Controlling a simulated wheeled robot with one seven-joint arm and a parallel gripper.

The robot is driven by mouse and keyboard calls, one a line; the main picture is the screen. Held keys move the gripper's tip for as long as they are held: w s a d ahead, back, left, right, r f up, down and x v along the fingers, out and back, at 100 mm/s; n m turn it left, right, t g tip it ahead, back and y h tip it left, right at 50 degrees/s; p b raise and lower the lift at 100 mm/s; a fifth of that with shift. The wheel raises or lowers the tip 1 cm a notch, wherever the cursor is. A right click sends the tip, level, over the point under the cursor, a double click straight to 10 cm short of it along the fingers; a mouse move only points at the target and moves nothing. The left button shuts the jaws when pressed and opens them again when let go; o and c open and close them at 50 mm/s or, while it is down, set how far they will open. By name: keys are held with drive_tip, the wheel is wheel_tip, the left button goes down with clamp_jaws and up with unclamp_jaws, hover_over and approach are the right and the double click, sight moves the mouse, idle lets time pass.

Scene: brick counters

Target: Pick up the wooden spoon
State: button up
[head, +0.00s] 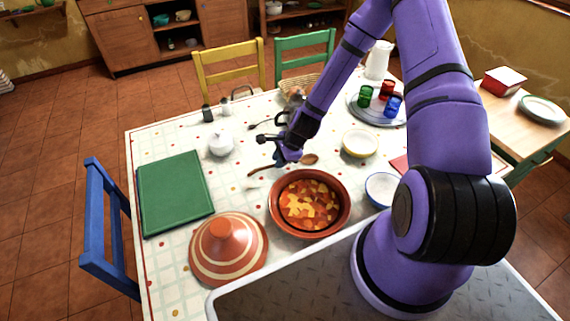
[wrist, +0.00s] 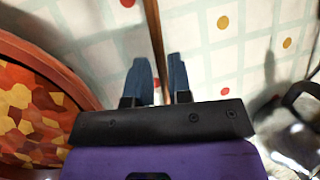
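The wooden spoon (head: 309,159) lies on the tablecloth behind the brown stew pot (head: 276,223), its bowl to the right and its handle running left. My gripper (head: 277,161) is low over the handle, just behind the pot. In the wrist view, the spoon's handle (wrist: 154,30) runs down between my two blue-grey fingers (wrist: 160,75). The fingers stand close on either side of it. I cannot tell whether they press on the handle or only straddle it. The spoon's bowl is outside the wrist view.
The striped tagine lid (head: 228,252) and green board (head: 175,190) are at the left. A yellow-rimmed bowl (head: 360,144) and a blue-rimmed bowl (head: 381,189) are at the right. A white sugar pot (head: 221,144) stands farther back. The pot's rim (wrist: 50,65) is close beside my gripper.

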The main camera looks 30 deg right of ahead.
drive_tip(key=shift+x, duration=1.15)
clamp_jaws()
wheel_tip(320, 180, up, 10)
